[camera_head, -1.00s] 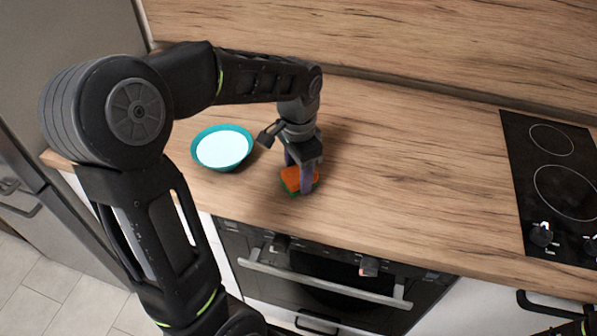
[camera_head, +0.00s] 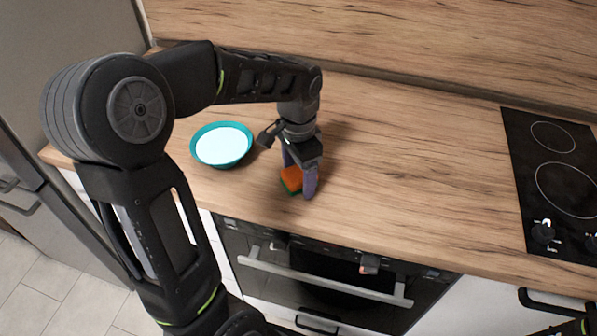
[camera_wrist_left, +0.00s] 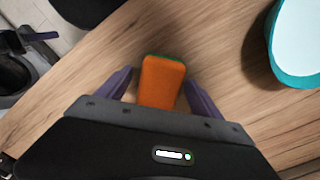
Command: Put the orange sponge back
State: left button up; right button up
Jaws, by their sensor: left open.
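The orange sponge (camera_head: 291,180), with a green underside, lies on the wooden counter near its front edge, to the right of the teal bowl. It also shows in the left wrist view (camera_wrist_left: 162,82). My left gripper (camera_head: 299,179) points down over the sponge with its fingers open. In the left wrist view the sponge lies between the two purple fingers (camera_wrist_left: 158,80), with a gap on each side. The near finger hides part of the sponge in the head view. My right gripper does not show.
The teal bowl (camera_head: 222,159) with a pale inside stands just left of the gripper. A black hob (camera_head: 556,185) lies at the right. The oven (camera_head: 320,277) is below the counter's front edge. The counter (camera_head: 420,165) between gripper and hob is clear.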

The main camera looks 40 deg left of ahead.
pick_arm(q)
jog(key=shift+r, duration=0.1)
notch_tip(320, 180, up, 8)
jog(key=shift+f, duration=0.15)
dwell(0.7)
